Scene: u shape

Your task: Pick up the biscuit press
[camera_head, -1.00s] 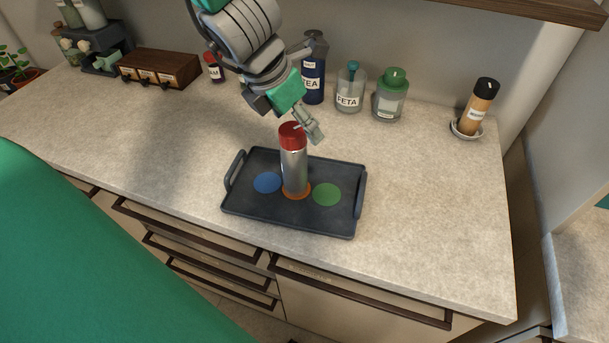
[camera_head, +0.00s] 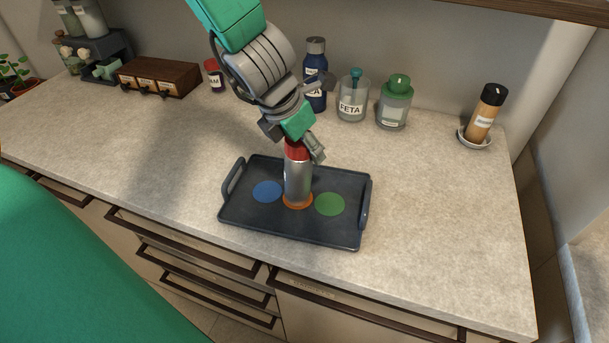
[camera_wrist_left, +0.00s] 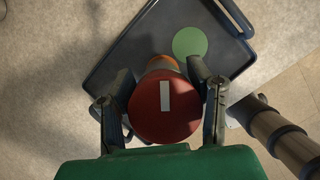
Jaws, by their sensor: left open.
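The biscuit press (camera_head: 298,183) is a silver cylinder with a red top. It stands upright on an orange disc on the dark tray. In the left wrist view its round red top (camera_wrist_left: 165,108) with a pale bar mark lies between the fingers. My left gripper (camera_head: 302,146) is at the press's top, coming from above. In the left wrist view the left gripper (camera_wrist_left: 163,100) is open, one finger on each side of the red top. Whether the fingers touch it I cannot tell. My right gripper is not in view.
The dark tray (camera_head: 340,228) has raised handles and bears blue (camera_head: 267,191) and green (camera_head: 330,204) discs beside the press. Behind stand a blue tea bottle (camera_head: 315,88), a feta jar (camera_head: 352,100) and a green-lidded jar (camera_head: 395,103). The counter right of the tray is clear.

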